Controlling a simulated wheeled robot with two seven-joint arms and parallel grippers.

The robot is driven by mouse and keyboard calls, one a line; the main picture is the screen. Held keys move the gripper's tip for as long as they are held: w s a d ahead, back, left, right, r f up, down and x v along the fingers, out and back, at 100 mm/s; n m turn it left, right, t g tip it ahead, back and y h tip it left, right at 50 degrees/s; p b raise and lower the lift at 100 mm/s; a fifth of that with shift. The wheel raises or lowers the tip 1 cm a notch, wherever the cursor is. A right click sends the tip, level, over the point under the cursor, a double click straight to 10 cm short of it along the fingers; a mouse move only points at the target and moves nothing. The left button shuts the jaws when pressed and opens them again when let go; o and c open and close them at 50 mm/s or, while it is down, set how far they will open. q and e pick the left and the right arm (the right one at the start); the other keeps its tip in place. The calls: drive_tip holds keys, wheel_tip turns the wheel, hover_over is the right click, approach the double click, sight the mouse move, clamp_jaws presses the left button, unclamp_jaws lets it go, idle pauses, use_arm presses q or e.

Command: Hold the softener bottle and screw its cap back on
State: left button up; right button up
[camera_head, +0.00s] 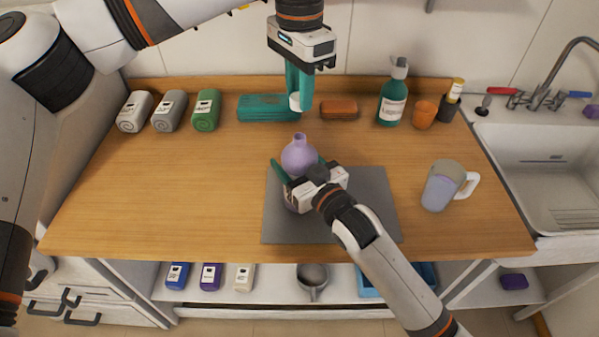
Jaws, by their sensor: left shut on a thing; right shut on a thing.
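The softener bottle (298,154) is light purple with a narrow, uncapped neck. It stands upright on the grey mat (370,205) in the camera_head view. My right gripper (298,170) is shut around its body from the front, hiding part of it. My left gripper (300,100) points down, above and behind the bottle in the picture. It is shut on a small white cap (294,102), apart from the bottle neck. The fingers hide part of the cap.
A teal case (262,108) and a brown block (339,109) lie behind. The left counter is clear. The sink (545,165) is far right.

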use_arm(q)
hover_over(300, 137)
drive_tip(key=shift+f, duration=2.4)
drive_tip(key=shift+f, duration=0.9)
drive_tip(key=shift+f, duration=0.6)
